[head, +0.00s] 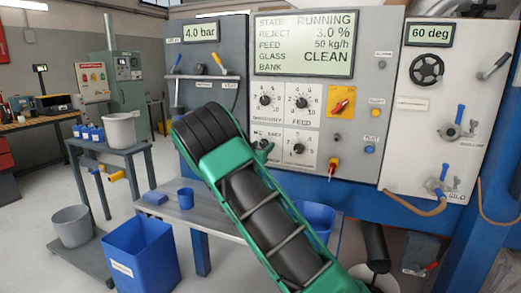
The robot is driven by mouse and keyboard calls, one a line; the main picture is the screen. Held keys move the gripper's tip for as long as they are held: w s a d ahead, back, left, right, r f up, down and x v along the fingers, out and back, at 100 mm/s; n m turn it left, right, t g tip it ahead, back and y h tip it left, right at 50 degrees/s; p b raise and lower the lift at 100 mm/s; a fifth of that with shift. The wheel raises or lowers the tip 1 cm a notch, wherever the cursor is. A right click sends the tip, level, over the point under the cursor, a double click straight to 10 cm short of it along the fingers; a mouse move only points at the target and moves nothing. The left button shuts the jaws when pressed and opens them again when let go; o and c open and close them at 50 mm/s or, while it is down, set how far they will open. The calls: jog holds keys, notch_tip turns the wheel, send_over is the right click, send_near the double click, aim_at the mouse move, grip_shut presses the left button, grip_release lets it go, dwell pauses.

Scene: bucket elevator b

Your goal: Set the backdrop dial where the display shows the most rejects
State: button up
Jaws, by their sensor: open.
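The display (304,45) reads RUNNING, reject 3.0 %, feed 50 kg/h and glass CLEAN; its bank line looks blank. Below it are dials with black knobs: upper left (265,100), upper right (302,102), lower right (299,149) and lower left (262,145). Their labels are small; one reads FEED, and I cannot make out which is the backdrop dial. My green and black arm rises from the bottom across the middle, close to the lower left dial and partly covering its plate. I cannot make out my gripper; the arm seems to hide it.
A yellow panel with a red switch (341,101) is right of the dials. Gauges read 4.0 bar (201,32) and 60 deg (431,34). The right panel has a black handwheel (427,70) and blue-handled valves. A blue bin (140,255) and a grey bench (215,218) stand lower left.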

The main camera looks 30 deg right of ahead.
jog(key=shift+c, duration=0.5)
jog(key=c, duration=0.9)
jog(key=shift+w+a+m, duration=0.1)
jog(key=shift+m, duration=0.2)
jog(key=o, duration=1)
jog(key=v, duration=1)
jog(key=shift+a, duration=0.3)
